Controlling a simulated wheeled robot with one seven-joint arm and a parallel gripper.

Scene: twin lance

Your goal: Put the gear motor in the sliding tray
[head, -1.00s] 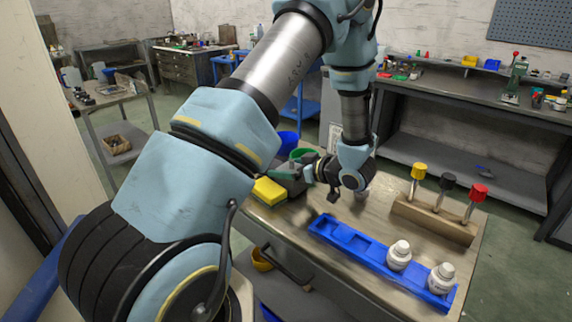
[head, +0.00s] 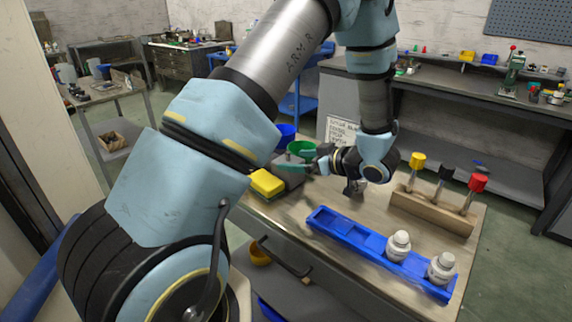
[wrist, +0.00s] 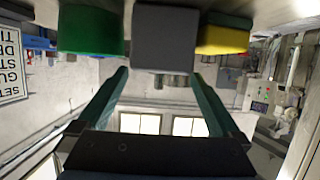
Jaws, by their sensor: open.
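My gripper (head: 290,159) is open and empty, reaching left over the table's back-left part. Its two teal fingers (wrist: 160,82) are spread in the wrist view, which is upside down. A dark grey block (wrist: 164,38) is just beyond the fingertips, between a green bin and a yellow block. I cannot clearly identify the sliding tray; a black handle (head: 284,260) shows below the tabletop.
A yellow block (head: 267,183), a green bin (head: 302,149) and a blue bin (head: 285,133) surround the work spot. A blue compartment rack (head: 335,225) holds two white bottles (head: 398,245). A wooden holder (head: 430,212) with three coloured-handled tools stands right.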

